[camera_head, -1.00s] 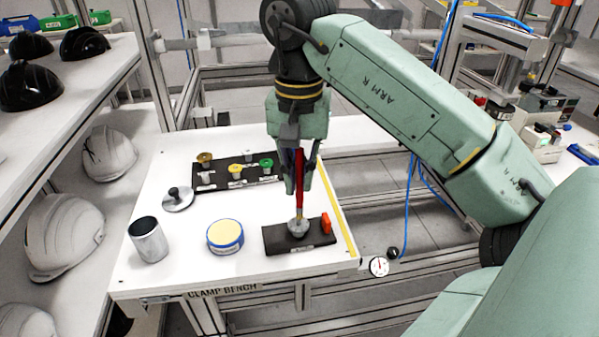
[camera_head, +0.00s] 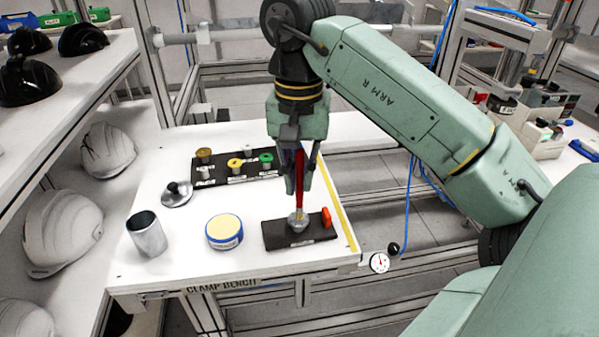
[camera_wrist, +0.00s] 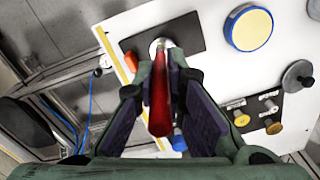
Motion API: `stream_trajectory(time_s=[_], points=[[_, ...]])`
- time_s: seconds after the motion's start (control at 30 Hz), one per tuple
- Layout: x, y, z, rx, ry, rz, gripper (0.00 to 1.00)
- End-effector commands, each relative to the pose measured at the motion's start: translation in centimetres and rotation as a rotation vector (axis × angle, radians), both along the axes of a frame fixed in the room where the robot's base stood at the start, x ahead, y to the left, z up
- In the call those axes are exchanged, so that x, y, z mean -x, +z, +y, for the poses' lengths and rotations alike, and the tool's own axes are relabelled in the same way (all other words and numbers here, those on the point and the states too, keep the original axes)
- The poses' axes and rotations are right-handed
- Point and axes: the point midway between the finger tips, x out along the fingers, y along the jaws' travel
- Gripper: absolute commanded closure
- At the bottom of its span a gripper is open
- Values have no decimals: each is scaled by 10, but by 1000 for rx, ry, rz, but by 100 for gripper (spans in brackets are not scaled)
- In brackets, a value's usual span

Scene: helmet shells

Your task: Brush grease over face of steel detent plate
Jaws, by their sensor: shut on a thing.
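My gripper (camera_head: 300,185) is shut on a red-handled brush (camera_head: 299,172), held upright with its tip down. In the wrist view the red handle (camera_wrist: 159,100) lies between the two fingers. The brush tip is at a small round grey metal piece (camera_head: 298,220) on a dark block (camera_head: 272,237); whether they touch I cannot tell. An orange-red part (camera_head: 326,217) stands at the block's right end. A round blue tin with a pale yellow top (camera_head: 224,230) sits left of the block; it also shows in the wrist view (camera_wrist: 249,28).
An open metal cup (camera_head: 147,235) stands at the front left of the white bench (camera_head: 190,262). A knobbed grey disc (camera_head: 177,194) lies behind it. A dark rack with several coloured knobs (camera_head: 236,165) is at the back. White helmet shells (camera_head: 62,230) fill the left shelf.

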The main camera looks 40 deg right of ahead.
Motion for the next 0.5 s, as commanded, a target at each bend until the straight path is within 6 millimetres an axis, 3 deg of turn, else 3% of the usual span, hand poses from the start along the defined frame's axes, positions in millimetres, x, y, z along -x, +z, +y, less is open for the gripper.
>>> stream_trajectory(time_s=[0.5], points=[[0,-11,0,0,0,0,100]])
